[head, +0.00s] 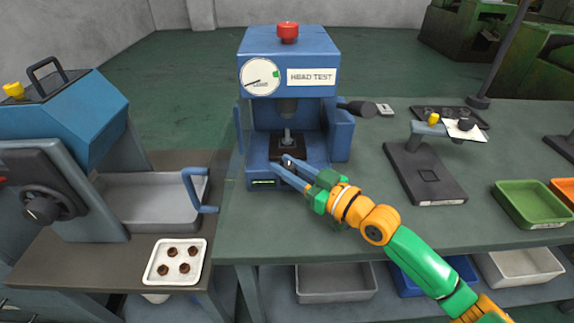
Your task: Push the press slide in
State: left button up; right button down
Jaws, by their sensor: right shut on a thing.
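The blue press (288,60) marked HEAD TEST stands on the green-grey bench, with a round dial and a red button on top. Its dark slide (279,149) sits low in the press opening, under the ram. A small pale metal piece (288,137) stands upright on the slide. My right gripper (280,163) reaches in from the lower right and is shut on the front of the slide; the fingers partly hide the grip. How far out the slide sits is hard to tell. My left gripper is out of view.
A side lever with a dark knob (362,108) sticks out right of the press. A grey stand (426,172) and a green tray (532,203) are farther right. A white tray (174,262) with several brown pieces lies at lower left, below a blue machine (95,110).

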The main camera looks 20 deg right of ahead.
jog(key=shift+d+r, duration=0.1)
jog(key=shift+r, duration=0.15)
jog(key=c, duration=0.6)
grip_release()
jog(key=shift+d+f, duration=0.15)
jog(key=shift+s, duration=0.1)
jog(key=b+v, duration=0.1)
jog(key=v, duration=0.5)
jog(key=shift+s+d+b, duration=0.25)
jog(key=shift+s+b, duration=0.05)
jog(key=shift+s, duration=0.05)
jog(key=shift+s+f, duration=0.1)
